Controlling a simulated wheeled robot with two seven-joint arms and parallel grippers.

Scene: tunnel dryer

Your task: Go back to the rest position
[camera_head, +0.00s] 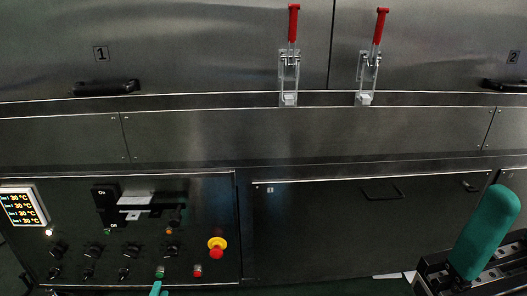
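The dryer's dark metal front fills the view. Its control panel (205,210) is at the lower left, with a green button (160,273) near its bottom edge. My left gripper (157,288) shows only as a small teal tip at the bottom edge, just below the green button in the picture. I cannot tell whether it touches the panel, and the rest of it is out of frame. At the lower right, a large teal rounded finger on a black mount appears to be part of my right gripper (487,230). No second finger of it shows, and I see nothing held.
A red button on a yellow collar (217,246) sticks out at the panel's right. A temperature display (21,208) is at the far left. Two upright red-handled clamps (292,24) (380,25) and door handles (106,88) project above. The lower middle front looks clear.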

